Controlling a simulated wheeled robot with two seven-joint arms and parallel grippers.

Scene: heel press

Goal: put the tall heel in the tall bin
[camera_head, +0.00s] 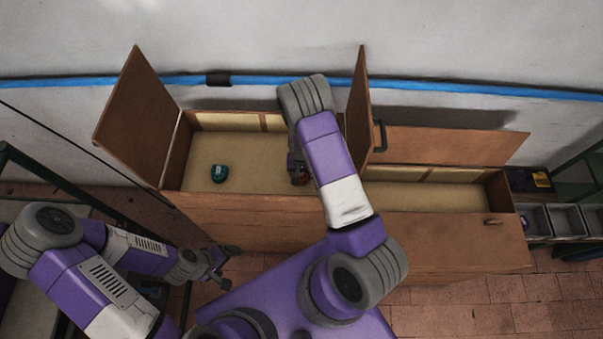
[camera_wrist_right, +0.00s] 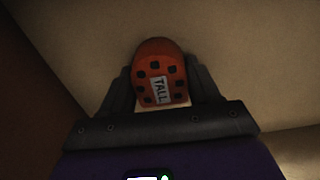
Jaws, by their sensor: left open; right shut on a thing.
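The tall heel (camera_wrist_right: 158,62) is an orange-red block with dark square spots and a white label reading "TALL". It sits between the fingers of my right gripper (camera_wrist_right: 160,98), which is shut on it. In the head view my right gripper (camera_head: 299,172) is inside the open left cabinet (camera_head: 250,147), with a small bit of the orange heel (camera_head: 304,178) showing; my arm hides much of it. My left gripper (camera_head: 222,270) is open and empty, low in front of the cabinet. Grey bins (camera_head: 569,221) stand at the far right; no label on them is readable, so I cannot tell which is tall.
A teal heel-like piece (camera_head: 219,173) lies on the left cabinet's floor. The cabinet's left door (camera_head: 138,118) and right door (camera_head: 359,105) stand open, the right one close beside my right arm. A lower cabinet (camera_head: 430,196) with its lid up stands between there and the bins.

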